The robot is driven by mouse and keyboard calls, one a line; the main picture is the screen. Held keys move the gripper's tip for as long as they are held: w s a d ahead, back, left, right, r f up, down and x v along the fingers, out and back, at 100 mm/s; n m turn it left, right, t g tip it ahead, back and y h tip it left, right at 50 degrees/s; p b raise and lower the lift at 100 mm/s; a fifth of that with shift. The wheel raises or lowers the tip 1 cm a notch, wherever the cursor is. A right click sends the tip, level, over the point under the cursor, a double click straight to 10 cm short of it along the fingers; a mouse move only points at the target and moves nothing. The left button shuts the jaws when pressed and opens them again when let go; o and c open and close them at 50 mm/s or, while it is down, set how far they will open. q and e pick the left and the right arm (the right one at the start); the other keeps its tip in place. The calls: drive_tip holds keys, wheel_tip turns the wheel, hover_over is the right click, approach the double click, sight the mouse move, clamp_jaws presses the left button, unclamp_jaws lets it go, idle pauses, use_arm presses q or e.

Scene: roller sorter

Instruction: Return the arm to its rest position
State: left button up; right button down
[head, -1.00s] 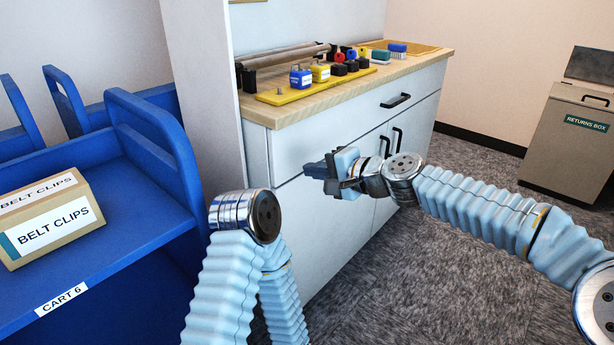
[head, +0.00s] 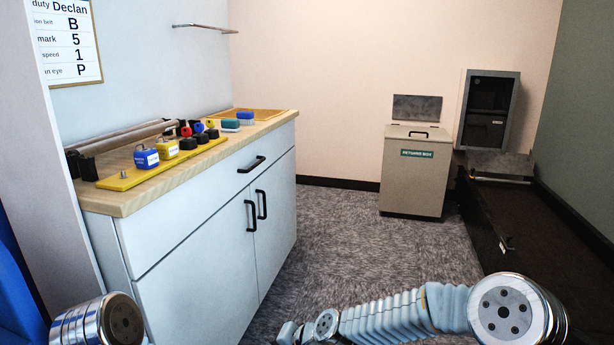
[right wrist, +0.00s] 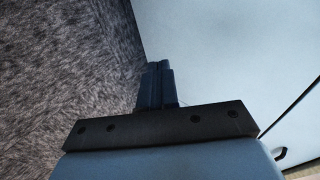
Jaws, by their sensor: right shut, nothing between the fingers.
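My right arm comes in low from the right in the head view, sleeved in light blue, with its wrist (head: 322,325) at the bottom edge. Its fingertips are cut off there. In the right wrist view, my right gripper (right wrist: 157,72) is shut with nothing in it. It points down past the pale cabinet front (right wrist: 215,50) and the grey carpet (right wrist: 60,70). Whether it touches the cabinet cannot be told. Of my left arm only a metal joint (head: 98,322) shows at the bottom left. My left gripper is out of view.
A white cabinet (head: 215,240) with a wooden top stands at the left. A yellow rack (head: 120,182) holds blue and yellow blocks. A returns box (head: 412,185) stands at the back, with a dark low platform (head: 540,235) right of it. Carpet (head: 345,225) between is clear.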

drive_tip(key=s+d+f+g+h, duration=0.1)
drive_tip(key=s+d+f+h, duration=0.1)
drive_tip(key=s+d+f, duration=0.5)
drive_tip(key=s+d+f+g+h, duration=0.1)
drive_tip(key=s+d+f, duration=0.4)
drive_tip(key=f, duration=0.5)
drive_tip(key=s+d+f, duration=0.2)
drive_tip(key=s+d, duration=0.2)
drive_tip(key=s, duration=0.1)
drive_tip(key=s+d+f+n+g+h, duration=0.1)
drive_tip(key=s+d+f, duration=0.2)
drive_tip(key=s, duration=0.3)
drive_tip(key=shift+d+n, duration=0.3)
drive_tip(key=shift+d, duration=0.1)
drive_tip(key=shift+f, duration=0.1)
